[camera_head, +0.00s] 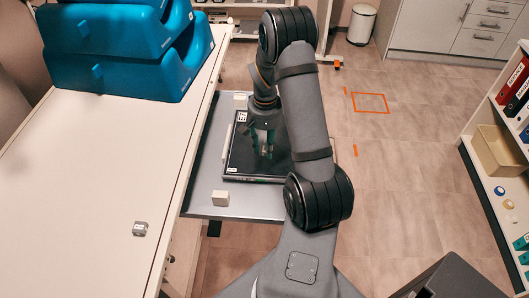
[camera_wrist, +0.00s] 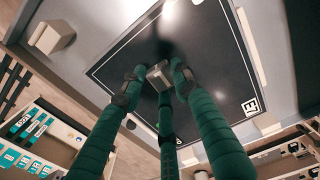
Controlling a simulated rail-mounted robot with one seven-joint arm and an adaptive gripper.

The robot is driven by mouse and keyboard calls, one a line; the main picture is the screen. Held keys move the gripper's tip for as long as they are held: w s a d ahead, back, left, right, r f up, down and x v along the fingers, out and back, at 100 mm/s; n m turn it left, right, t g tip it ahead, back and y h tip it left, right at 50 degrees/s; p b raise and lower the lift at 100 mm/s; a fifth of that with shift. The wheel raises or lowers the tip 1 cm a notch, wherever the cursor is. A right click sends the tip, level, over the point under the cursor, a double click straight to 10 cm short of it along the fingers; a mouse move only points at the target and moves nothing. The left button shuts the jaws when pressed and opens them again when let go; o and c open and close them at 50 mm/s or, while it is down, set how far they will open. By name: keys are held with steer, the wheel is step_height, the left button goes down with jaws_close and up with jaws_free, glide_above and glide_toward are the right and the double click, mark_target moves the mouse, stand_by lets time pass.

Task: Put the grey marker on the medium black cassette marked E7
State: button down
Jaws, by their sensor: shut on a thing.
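The black cassette (camera_head: 243,152) lies flat on a grey shelf surface (camera_head: 202,166) in the head view. It fills the middle of the wrist view (camera_wrist: 215,45), with a white label (camera_wrist: 250,106) at one corner; its characters are too small to read surely. My gripper (camera_head: 266,153) points down over the cassette. In the wrist view its green-padded fingers (camera_wrist: 157,84) are closed on the small grey marker (camera_wrist: 158,74). The marker is over the dark face, well inside the white border line. I cannot tell whether it touches the face.
Beige blocks stand beside the cassette at the near side (camera_head: 220,198) and far side (camera_head: 240,97). A white bench (camera_head: 85,190) on the left bears blue trays (camera_head: 115,50) and a small grey cube (camera_head: 140,229).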

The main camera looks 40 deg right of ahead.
mark_target(265, 149)
steer(key=shift+a+f+p, duration=0.1)
steer(key=shift+f+p, duration=0.3)
steer(key=shift+f, duration=1.65)
steer(key=shift+f, duration=0.1)
steer(key=shift+f+b, duration=0.15)
steer(key=shift+b, duration=0.15)
steer(key=c, duration=1.3)
jaws_free()
step_height(265, 149, up, 12)
steer(key=shift+r, duration=0.25)
